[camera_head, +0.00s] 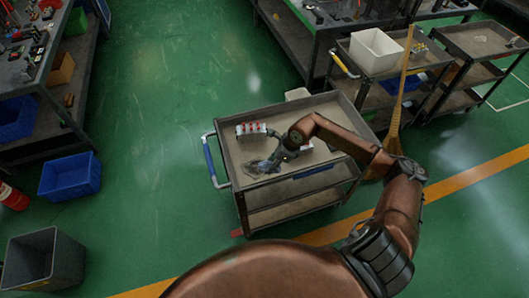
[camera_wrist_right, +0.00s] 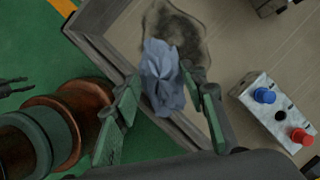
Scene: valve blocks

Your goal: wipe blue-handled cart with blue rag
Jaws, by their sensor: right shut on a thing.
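The blue-handled cart (camera_head: 228,172) stands in the middle of the head view, its blue handle (camera_head: 209,161) on its left side. My right gripper (camera_head: 262,165) is low over the left part of its top tray. In the right wrist view the right gripper (camera_wrist_right: 160,92) is shut on the crumpled blue rag (camera_wrist_right: 163,68), which hangs between its fingers. A dark stain (camera_wrist_right: 188,38) marks the tray right beside the rag. Whether the rag touches the tray is hard to tell.
A broom (camera_head: 397,110) stands right of the cart. Other carts (camera_head: 478,40) are behind.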

